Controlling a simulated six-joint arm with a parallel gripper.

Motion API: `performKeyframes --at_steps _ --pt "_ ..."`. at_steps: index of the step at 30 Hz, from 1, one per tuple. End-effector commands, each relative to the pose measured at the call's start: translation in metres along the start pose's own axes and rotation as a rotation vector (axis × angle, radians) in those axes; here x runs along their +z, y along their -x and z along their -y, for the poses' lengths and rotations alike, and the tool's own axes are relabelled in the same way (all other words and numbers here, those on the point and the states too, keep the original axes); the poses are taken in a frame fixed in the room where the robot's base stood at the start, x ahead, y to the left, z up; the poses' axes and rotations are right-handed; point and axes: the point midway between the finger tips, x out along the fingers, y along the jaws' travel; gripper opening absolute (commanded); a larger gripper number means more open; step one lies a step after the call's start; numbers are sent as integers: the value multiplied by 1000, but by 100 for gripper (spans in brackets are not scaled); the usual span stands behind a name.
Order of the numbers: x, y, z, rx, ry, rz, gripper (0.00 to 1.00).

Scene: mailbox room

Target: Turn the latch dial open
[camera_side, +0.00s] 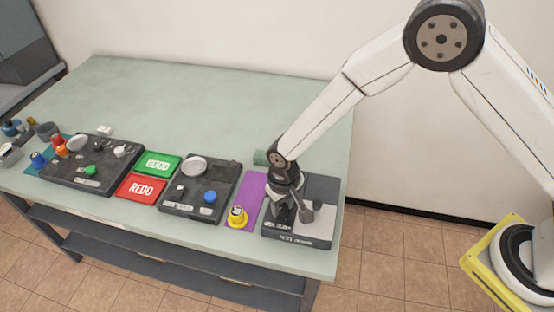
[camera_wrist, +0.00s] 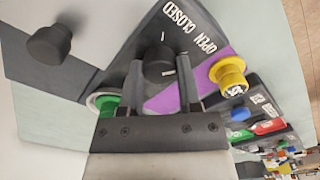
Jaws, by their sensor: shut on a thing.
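The latch dial (camera_wrist: 160,62) is a round black knob on a dark panel marked CLOSED and OPEN in the wrist view. My gripper (camera_wrist: 161,80) has one finger on each side of the dial and is shut on it. A short white mark shows beside the dial, on the side of the lettering. In the side view my gripper (camera_side: 284,207) points down onto the dark box (camera_side: 285,237) at the table's right end. There the dial itself is hidden by the fingers.
A second black knob (camera_wrist: 48,45) stands on the box's light panel, close to my gripper. A yellow-based object (camera_side: 238,217) sits on the purple mat (camera_side: 254,190) just left of the box. Green GOOD and red REDO trays lie farther left. The table's back is mostly clear.

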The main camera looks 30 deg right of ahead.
Motion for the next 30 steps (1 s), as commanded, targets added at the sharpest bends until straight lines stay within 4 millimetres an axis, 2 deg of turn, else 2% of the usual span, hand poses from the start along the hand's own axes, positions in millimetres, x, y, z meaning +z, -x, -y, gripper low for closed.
performKeyframes --at_steps 18,19,21,22,30 --pt "2 0 0 2 -62 4 0" --pt "2 0 0 2 -62 4 50" --pt "1 0 0 2 -62 3 72" --pt "1 0 0 1 -61 3 79" --pt "1 0 0 1 -60 1 79"
